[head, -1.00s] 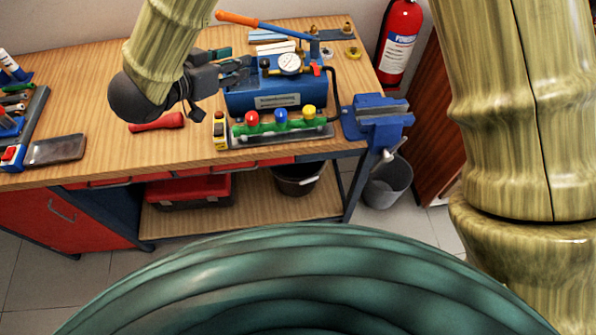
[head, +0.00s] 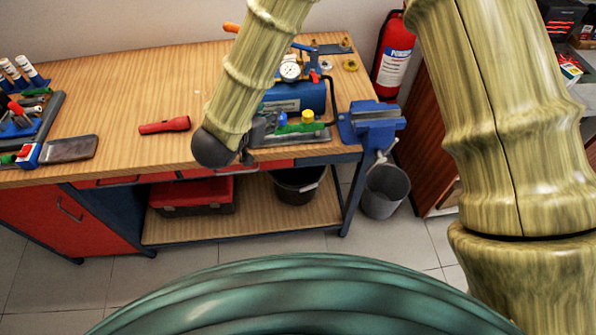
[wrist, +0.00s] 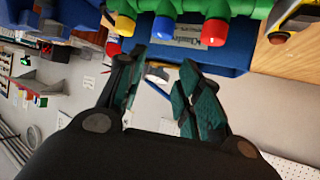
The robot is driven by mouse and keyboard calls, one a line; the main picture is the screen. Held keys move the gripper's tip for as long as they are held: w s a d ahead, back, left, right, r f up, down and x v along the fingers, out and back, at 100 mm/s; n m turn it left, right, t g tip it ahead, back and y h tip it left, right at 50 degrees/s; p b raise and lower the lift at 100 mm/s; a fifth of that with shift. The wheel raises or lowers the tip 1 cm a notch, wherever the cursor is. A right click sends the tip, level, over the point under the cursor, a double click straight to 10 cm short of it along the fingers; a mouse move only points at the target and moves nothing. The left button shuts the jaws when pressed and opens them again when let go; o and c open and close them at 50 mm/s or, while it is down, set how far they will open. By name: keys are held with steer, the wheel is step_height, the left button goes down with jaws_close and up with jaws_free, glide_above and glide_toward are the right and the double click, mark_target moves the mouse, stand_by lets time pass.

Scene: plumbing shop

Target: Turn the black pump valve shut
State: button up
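The blue pump (head: 310,95) stands at the back right of the bench, with a round white gauge (head: 291,71) and a small red part (head: 315,75) on top. I cannot make out a black valve on it in either view. The pump (wrist: 238,60) is just beyond the fingertips.
The green manifold (wrist: 188,6) carries yellow (wrist: 125,25), blue (wrist: 163,28) and red (wrist: 215,32) knobs close to my fingers. A blue vise (head: 372,122) is at the right bench corner. A red flashlight (head: 165,125) lies left of my arm. The bench middle is clear.

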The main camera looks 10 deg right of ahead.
steer(key=s+d+f+n+g+y, duration=0.1)
steer(key=s+d+f, duration=0.1)
steer(key=f, duration=0.6)
steer(key=s+d+f+n+y+b, duration=0.1)
steer(key=s+d+f+y, duration=0.1)
steer(key=d+f, duration=0.3)
steer(key=shift+s+d+f+n+g, duration=0.25)
steer(key=shift+s+f+g, duration=0.2)
steer(key=shift+f, duration=1.6)
steer(key=s+d+f+n+g+y+b, duration=0.1)
steer(key=s+d+f+g, duration=0.1)
steer(key=s+d+f, duration=0.3)
steer(key=s+d+f+n+g+y+b, duration=0.1)
steer(key=s+d+f+g, duration=0.15)
steer(key=s+f, duration=0.5)
steer(key=s+d+f+g, duration=0.2)
steer(key=s+d+f, duration=0.1)
steer(key=s, duration=0.5)
steer(key=s+d+f+n+g+y, duration=0.1)
steer(key=s+d+f+g, duration=0.1)
steer(key=s+d, duration=0.3)
steer(key=s+f, duration=0.1)
steer(key=s, duration=0.3)
steer(key=shift+s+d+b, duration=0.2)
steer(key=shift+s+b, duration=0.05)
steer(key=shift+b, duration=0.15)
steer(key=shift+f, duration=0.1)
